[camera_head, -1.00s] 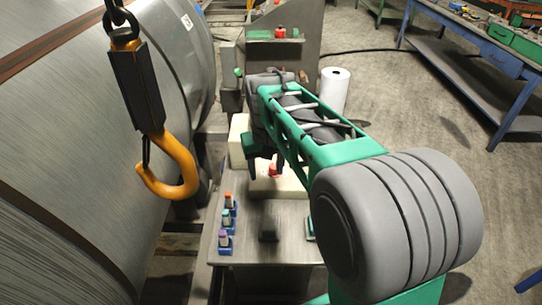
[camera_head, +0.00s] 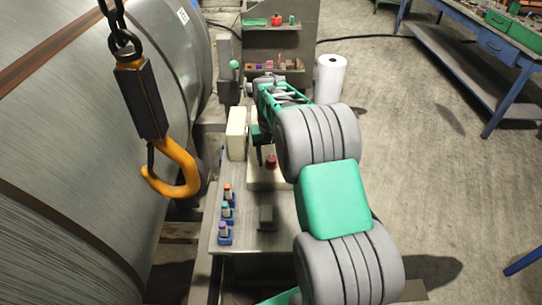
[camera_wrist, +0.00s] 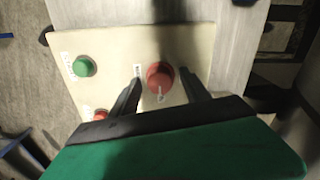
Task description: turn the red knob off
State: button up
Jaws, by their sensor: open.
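The red knob (camera_wrist: 160,80) sits on a cream panel (camera_wrist: 105,45) in the wrist view, with small labels beside it. My gripper (camera_wrist: 160,88) is open, with one dark finger on each side of the knob in the picture. I cannot tell whether the fingers touch it or how far above it they are. In the head view the red knob (camera_head: 271,161) shows on the cream box on the metal table, just left of my arm. My gripper is mostly hidden there behind my arm.
The panel also has a green button (camera_wrist: 84,66) and a smaller red button (camera_wrist: 100,115). Several small blue-based items (camera_head: 226,212) stand on the table's left. An orange hook (camera_head: 176,170) hangs before a large metal coil (camera_head: 70,150). A white roll (camera_head: 330,80) stands behind.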

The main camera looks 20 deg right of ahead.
jog(key=shift+c, duration=0.5)
grip_shut()
jog(key=shift+n, duration=0.4)
jog(key=n, duration=1.2)
jog(key=shift+n+b, duration=0.3)
jog(key=shift+b, duration=0.05)
jog(key=shift+r+n, duration=0.1)
jog(key=shift+n, duration=2.2)
